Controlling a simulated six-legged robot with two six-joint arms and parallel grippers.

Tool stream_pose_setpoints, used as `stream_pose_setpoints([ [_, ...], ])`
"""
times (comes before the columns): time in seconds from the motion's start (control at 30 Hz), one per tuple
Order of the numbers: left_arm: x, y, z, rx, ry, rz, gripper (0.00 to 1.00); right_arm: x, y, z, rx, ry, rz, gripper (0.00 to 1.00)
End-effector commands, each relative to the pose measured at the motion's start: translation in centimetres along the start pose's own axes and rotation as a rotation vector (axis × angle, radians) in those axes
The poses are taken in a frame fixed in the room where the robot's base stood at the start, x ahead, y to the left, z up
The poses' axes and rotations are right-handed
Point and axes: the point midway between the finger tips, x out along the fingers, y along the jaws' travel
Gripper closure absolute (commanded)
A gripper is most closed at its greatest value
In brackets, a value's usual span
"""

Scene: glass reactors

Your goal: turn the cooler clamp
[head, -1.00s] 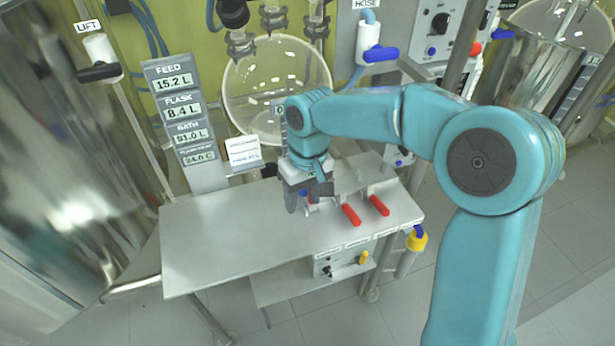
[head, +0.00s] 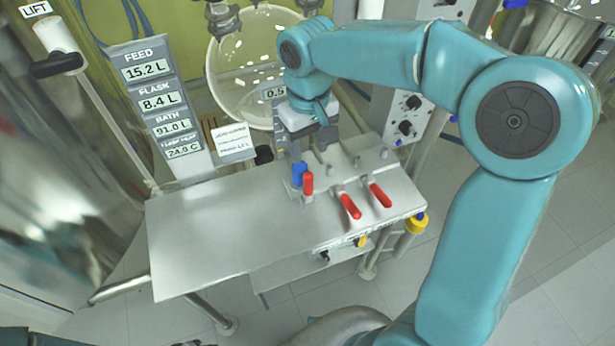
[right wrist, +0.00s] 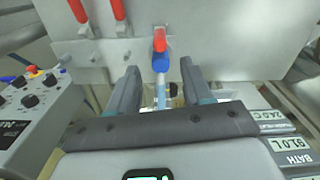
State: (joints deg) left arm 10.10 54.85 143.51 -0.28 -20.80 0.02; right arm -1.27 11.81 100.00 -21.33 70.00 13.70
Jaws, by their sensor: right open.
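Several red-handled clamps sit on the grey metal table (head: 215,235). One has a blue part (head: 298,172) and an upright red handle (head: 308,183); two others have slanted red handles, a middle one (head: 350,206) and a right one (head: 380,195). I cannot read which is the cooler clamp. My right gripper (head: 307,142) is open just behind the blue-and-red clamp. In the right wrist view, my right gripper's fingers (right wrist: 159,76) are spread, with the blue part (right wrist: 160,63) in line with the gap between them and not gripped. My left gripper is not in view.
A readout panel (head: 155,110) and a white label card (head: 234,143) stand behind the table. A round glass vessel (head: 230,75) is at the back. A shiny metal vessel (head: 60,190) is on the left. The table's left half is clear.

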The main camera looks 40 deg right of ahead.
Motion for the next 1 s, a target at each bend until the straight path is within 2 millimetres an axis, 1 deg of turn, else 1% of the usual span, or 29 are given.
stream_pose_setpoints([
  [0.03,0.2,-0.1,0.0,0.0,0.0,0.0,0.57,1.5,0.0,0.2,-0.001,-0.006,0.0,0.5],
  [0.3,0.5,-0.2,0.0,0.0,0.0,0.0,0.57,7.8,0.1,0.1,-0.002,-0.005,-0.001,0.5],
  [0.4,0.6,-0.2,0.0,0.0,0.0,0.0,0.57,9.5,0.1,0.1,-0.002,-0.005,-0.001,0.5],
  [0.5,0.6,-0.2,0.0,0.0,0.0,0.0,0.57,10.7,0.1,-0.1,-0.001,-0.002,-0.001,0.5],
  [0.67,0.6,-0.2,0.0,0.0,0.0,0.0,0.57,11.7,0.1,-0.2,-0.002,-0.001,-0.002,0.5],
  [0.9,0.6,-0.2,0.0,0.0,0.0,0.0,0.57,11.8,0.1,-0.3,-0.002,0.001,-0.002,0.5],
  [0.93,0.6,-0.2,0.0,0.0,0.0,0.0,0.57,11.8,0.1,-0.3,-0.002,0.0,-0.002,0.54],
  [0.97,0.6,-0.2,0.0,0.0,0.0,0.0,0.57,11.8,0.1,-0.3,-0.002,0.0,-0.002,0.63],
  [1.0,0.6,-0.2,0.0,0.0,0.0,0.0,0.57,11.8,0.1,-0.3,-0.002,0.0,-0.002,0.76],
])
